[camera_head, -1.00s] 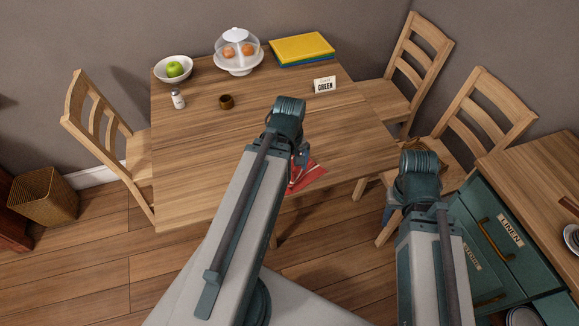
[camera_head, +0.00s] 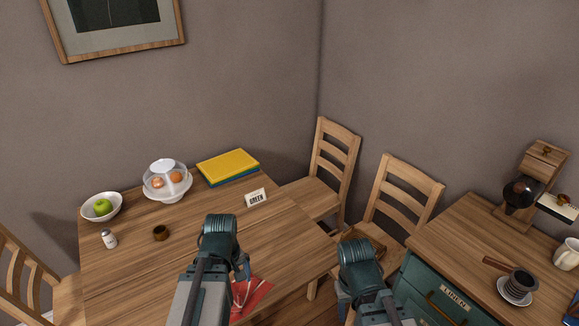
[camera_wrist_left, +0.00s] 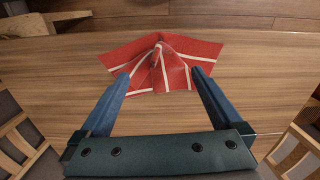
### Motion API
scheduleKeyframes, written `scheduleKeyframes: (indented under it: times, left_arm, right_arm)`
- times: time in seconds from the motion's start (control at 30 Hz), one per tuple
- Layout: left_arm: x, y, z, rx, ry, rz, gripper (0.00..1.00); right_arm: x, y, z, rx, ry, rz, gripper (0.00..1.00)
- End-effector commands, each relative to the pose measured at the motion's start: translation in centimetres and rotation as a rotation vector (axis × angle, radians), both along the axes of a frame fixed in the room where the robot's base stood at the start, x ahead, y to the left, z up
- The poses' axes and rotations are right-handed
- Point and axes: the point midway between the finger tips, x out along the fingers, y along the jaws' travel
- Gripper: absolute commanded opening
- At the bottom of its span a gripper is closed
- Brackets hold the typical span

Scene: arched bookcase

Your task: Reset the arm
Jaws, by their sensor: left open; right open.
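My left arm reaches over the wooden table, and its gripper (camera_head: 241,270) is partly hidden behind the wrist in the head view. In the left wrist view my left gripper (camera_wrist_left: 160,75) is open, with its two blue fingers spread apart and nothing held. A red cloth with white stripes (camera_wrist_left: 190,48) lies bunched on the table ahead of the fingertips. The cloth also shows in the head view (camera_head: 250,297), partly covered by my left arm. My right gripper (camera_head: 343,297) is at the lower middle, open and largely hidden by its own wrist, between the table and the teal cabinet.
Chairs (camera_head: 402,195) and a teal cabinet (camera_head: 430,292) stand right.

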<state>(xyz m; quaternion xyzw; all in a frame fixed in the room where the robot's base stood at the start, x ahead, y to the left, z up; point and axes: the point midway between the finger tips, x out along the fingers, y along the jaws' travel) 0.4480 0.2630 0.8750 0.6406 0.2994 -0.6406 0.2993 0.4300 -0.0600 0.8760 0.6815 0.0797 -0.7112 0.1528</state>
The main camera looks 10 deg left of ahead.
Motion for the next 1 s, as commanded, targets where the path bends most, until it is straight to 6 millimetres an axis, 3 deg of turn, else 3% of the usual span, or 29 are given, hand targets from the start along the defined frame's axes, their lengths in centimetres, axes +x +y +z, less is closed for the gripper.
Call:
scheduleKeyframes:
  times: [0.17, 0.4, 0.6, 0.8, 1.0]
  left_arm:
    - [0.4, -2.9, 0.1, 0.009, 0.009, -0.153, 1.0]
    - [0.2, -12.1, 0.4, 0.044, 0.047, -0.685, 1.0]
    - [-1.0, -17.8, 0.6, 0.069, 0.072, -1.037, 1.0]
    - [-1.8, -20.1, 0.7, 0.08, 0.087, -1.193, 1.0]
    - [-1.8, -20.3, 0.7, 0.081, 0.088, -1.208, 1.0]
  right_arm:
    - [0.0, 0.0, 0.1, 0.0, 0.0, 0.0, 0.5]
    - [0.0, 0.0, 0.4, 0.0, 0.0, 0.0, 0.5]
    - [0.0, 0.0, 0.5, 0.0, 0.0, 0.0, 0.5]
    - [0.0, 0.0, 0.5, 0.0, 0.0, 0.0, 0.5]
    - [0.0, 0.0, 0.5, 0.0, 0.0, 0.0, 0.5]
